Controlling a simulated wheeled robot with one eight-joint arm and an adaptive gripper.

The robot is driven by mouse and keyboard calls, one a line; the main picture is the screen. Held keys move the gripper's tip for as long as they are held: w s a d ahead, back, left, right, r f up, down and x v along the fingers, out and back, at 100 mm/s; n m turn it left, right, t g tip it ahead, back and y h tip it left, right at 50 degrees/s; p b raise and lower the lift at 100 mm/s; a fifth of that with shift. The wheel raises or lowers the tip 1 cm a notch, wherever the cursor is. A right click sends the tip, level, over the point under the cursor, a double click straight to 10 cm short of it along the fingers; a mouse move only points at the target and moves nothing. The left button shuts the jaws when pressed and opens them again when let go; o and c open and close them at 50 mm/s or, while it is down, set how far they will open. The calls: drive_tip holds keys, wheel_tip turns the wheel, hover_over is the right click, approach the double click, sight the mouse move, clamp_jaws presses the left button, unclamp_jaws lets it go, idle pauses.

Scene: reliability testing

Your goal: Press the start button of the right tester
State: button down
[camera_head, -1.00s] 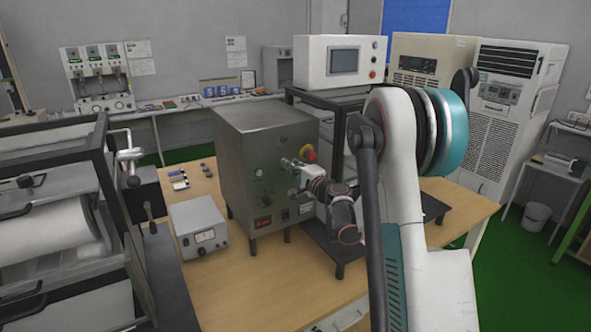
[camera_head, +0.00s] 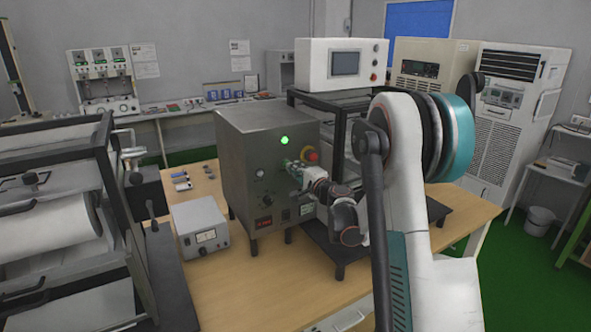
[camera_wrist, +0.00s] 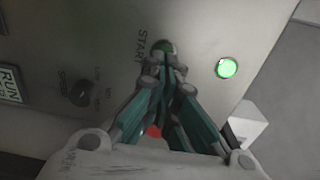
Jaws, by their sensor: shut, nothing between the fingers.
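The grey metal tester box (camera_head: 240,165) stands on the wooden table, its control face toward the right front. In the wrist view, its green start button (camera_wrist: 163,46) sits beside the label "START", partly hidden by my fingertips. My gripper (camera_wrist: 164,60) is shut and empty, its tips at the button; I cannot tell whether they still press it. In the head view, my gripper (camera_head: 292,167) reaches the face from the right. A green lamp (camera_head: 285,140) on the face is lit, and it also glows in the wrist view (camera_wrist: 227,68).
A red emergency knob (camera_head: 311,156) sits close to my gripper. A speed knob (camera_wrist: 82,93) is left of the button. A black frame (camera_head: 340,115) with a white screen box is behind right.

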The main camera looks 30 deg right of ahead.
drive_tip(key=s+p, duration=0.1)
drive_tip(key=s, duration=1)
drive_tip(key=shift+s+d+p, duration=0.25)
drive_tip(key=shift+p, duration=0.05)
drive_tip(key=shift+r, duration=0.15)
